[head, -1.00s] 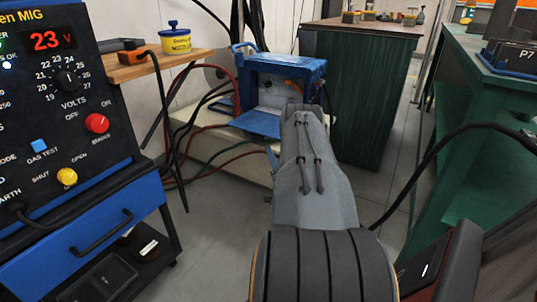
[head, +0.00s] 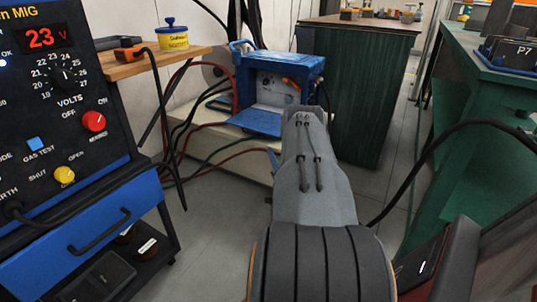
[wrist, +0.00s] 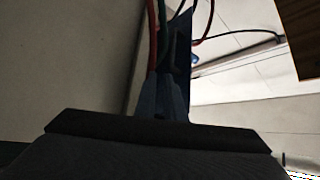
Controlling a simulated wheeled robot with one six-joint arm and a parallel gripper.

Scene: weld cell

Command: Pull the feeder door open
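The wire feeder (head: 305,65) is a blue box at the back of the head view, standing on a low pale bench. Its front is open and shows a light interior with orange parts. A blue panel, which looks like its door (head: 255,122), hangs out low from the front edge. My grey arm reaches toward the feeder and its far end overlaps the box's lower right front. The fingertips are hidden there. In the wrist view a dark gripper body fills the bottom, and a narrow blue edge (wrist: 183,60) stands ahead. Whether the fingers touch the door does not show.
A welder (head: 60,80) with a blue drawer (head: 90,245) stands at the left. A green cabinet (head: 360,90) stands behind at the right and a green bench (head: 470,170) is at the far right. Loose cables (head: 185,130) hang left of the feeder. Grey floor lies between.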

